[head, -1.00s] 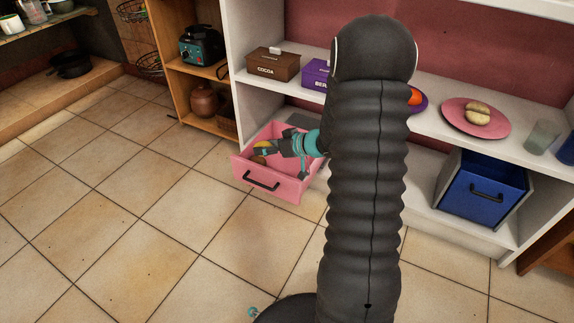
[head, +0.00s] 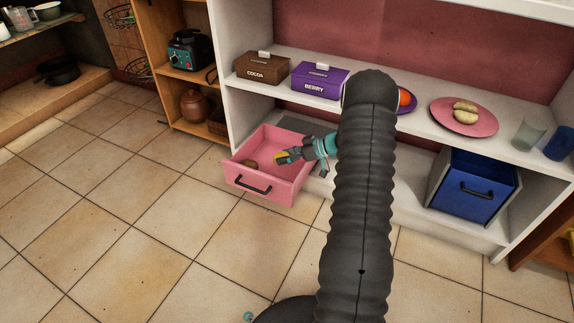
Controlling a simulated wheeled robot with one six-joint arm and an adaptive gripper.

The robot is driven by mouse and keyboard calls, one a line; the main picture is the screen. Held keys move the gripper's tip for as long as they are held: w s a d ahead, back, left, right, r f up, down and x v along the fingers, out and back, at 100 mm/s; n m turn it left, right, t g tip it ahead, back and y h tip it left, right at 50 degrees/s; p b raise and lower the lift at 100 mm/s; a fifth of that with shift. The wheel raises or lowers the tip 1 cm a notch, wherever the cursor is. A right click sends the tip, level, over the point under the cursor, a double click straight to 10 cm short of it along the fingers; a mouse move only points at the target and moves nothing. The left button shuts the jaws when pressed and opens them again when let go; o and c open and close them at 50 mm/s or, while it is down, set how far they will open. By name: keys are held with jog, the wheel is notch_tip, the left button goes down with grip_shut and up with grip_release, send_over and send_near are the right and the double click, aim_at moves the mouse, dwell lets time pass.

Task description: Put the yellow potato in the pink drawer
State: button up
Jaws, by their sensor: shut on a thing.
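The pink drawer (head: 232,173) is pulled out from the lower left of the white shelf unit, open at the top. My gripper (head: 284,156) is over the right part of the drawer, shut on the yellow potato (head: 280,156). Only a small yellow patch of it shows between the dark fingers. I cannot tell whether the potato touches the drawer floor. A brown potato-like item (head: 251,164) lies inside the drawer, to the left of my gripper.
A blue drawer (head: 476,188) is at the lower right. On the shelf above are a cocoa box (head: 262,68), a purple berry box (head: 319,80), a pink plate (head: 464,117) with pale potato-like items, and cups. The tiled floor in front is clear.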

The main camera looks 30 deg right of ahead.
jog(key=shift+w+d+f, duration=0.25)
jog(key=shift+d+f, duration=0.1)
jog(key=shift+d, duration=0.05)
jog(key=shift+f, duration=1.9)
jog(key=shift+f+b, duration=0.6)
jog(key=shift+b, duration=0.1)
jog(key=o, duration=1.2)
jog(key=shift+r, duration=0.3)
jog(key=shift+r+p+v, duration=0.2)
jog(key=shift+p+v, duration=0.5)
jog(key=shift+v, duration=3.2)
